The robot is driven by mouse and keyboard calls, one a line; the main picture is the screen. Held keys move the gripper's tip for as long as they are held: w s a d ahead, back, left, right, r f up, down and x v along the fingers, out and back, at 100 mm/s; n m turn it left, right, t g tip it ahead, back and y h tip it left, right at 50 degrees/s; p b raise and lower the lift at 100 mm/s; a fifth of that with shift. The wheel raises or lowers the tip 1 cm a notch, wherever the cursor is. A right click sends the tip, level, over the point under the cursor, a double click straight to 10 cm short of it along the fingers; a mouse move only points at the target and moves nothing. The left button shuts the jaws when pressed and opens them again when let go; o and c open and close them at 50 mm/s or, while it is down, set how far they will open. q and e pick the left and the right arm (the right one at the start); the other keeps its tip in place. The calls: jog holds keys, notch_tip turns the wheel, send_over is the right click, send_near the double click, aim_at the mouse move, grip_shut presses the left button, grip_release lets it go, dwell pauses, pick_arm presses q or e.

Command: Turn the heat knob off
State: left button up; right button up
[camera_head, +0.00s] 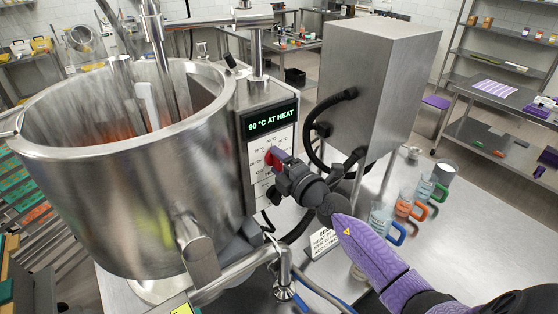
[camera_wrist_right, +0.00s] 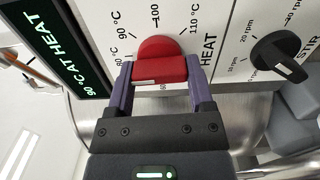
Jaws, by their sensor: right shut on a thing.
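The red heat knob (camera_wrist_right: 160,65) sits on the white panel between temperature marks, with "HEAT" printed beside it. It also shows in the head view (camera_head: 270,158), partly hidden by my right gripper. My right gripper (camera_wrist_right: 160,88) is shut on the red knob, one purple finger on each side of its grip. In the head view my right gripper (camera_head: 280,160) reaches the panel from the right. The display (camera_head: 271,119) reads "90 °C AT HEAT". My left gripper is not in view.
A large steel kettle (camera_head: 130,190) stands left of the panel. A black stir knob (camera_wrist_right: 282,60) sits beside the heat knob. A steel box (camera_head: 375,80) with black hoses stands behind right. Jugs with coloured handles (camera_head: 408,205) stand on the table to the right.

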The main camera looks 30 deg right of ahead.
jog(key=n, duration=0.6)
jog(key=shift+f+n, duration=0.15)
jog(key=shift+n, duration=0.15)
jog(key=n, duration=0.3)
jog(key=shift+n, duration=0.3)
jog(key=n, duration=0.3)
jog(key=shift+d+f+n, duration=0.1)
jog(key=shift+n, duration=0.2)
jog(key=n, duration=0.6)
jog(key=shift+d, duration=0.1)
jog(key=n+p, duration=0.1)
jog(key=n, duration=0.5)
jog(key=shift+n, duration=0.3)
jog(key=o, duration=1.2)
jog(key=shift+d, duration=0.1)
jog(key=shift+o, duration=0.2)
